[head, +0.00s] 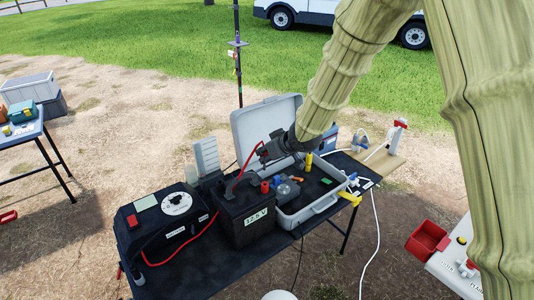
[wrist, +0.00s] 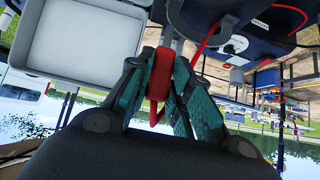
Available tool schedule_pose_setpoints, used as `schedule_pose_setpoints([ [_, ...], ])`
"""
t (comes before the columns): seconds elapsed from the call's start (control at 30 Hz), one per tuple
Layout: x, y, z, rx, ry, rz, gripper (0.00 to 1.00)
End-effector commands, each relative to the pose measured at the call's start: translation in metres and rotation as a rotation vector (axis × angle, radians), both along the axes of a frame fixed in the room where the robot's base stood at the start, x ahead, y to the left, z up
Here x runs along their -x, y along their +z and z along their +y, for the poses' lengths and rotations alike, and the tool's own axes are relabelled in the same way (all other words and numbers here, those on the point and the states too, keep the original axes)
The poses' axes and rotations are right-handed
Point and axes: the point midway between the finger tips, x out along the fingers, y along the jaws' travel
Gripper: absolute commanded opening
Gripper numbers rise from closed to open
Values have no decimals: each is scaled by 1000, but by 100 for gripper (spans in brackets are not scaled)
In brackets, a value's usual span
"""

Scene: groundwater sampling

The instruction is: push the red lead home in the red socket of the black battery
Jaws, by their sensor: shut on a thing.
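The black battery (head: 247,222), with a white voltage label on its front, stands upright on the dark table in the head view. A red round part (head: 264,187), perhaps its red socket, shows at the top right of the battery. My gripper (head: 266,152) is above and behind the battery, in front of the open case lid. In the wrist view, my gripper (wrist: 158,95) is shut on the red plug of the red lead (wrist: 160,72). The lead's cable (head: 240,176) arcs down from my gripper behind the battery top. The plug appears apart from the battery. The inside of the socket is hidden.
A black control box (head: 165,222) with a white dial stands left of the battery. The open grey case (head: 322,206) is close on the right, its lid (head: 262,115) upright behind. A clear graduated container (head: 206,156) stands behind the control box.

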Motion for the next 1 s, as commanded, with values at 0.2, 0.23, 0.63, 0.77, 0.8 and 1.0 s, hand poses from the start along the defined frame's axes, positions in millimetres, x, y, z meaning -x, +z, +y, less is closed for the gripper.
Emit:
schedule_pose_setpoints([
  [0.2,0,-18,-1,0,-2,1,2],
  [0.23,0,-21,-1,1,-1,1,2],
  [0.63,0,-48,-1,-1,-2,0,2],
  [0.77,0,-52,-1,0,-1,0,2],
  [0.8,0,-53,-1,0,-1,0,2],
  [1.0,0,-53,-1,0,-1,0,2],
])
